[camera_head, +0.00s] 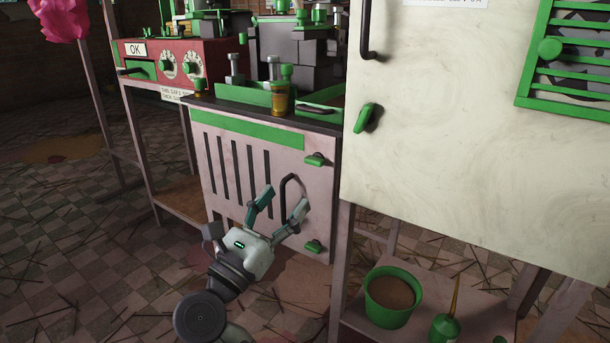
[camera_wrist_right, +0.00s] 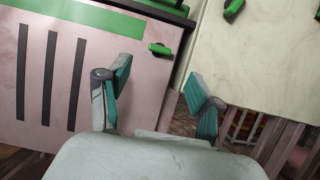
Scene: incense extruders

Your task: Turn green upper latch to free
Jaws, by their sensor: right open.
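The green upper latch (camera_head: 316,159) is a small handle at the top right of the pink cabinet door (camera_head: 229,172). In the right wrist view the upper latch (camera_wrist_right: 160,49) lies beyond the fingertips, near the door's right edge. A matching green lower latch (camera_head: 313,247) sits at the door's bottom right. My right gripper (camera_head: 282,203) is open and empty in front of the door, below the upper latch and apart from it in the head view. Its two teal-padded fingers also show in the right wrist view (camera_wrist_right: 158,82). My left gripper is not in view.
A dark curved door handle (camera_head: 292,190) is behind the right fingers. The white cabinet (camera_head: 460,160), with its own green latch (camera_head: 366,117), stands close on the right. A green pot (camera_head: 392,298) sits on a low shelf. Tiled floor lies open at left.

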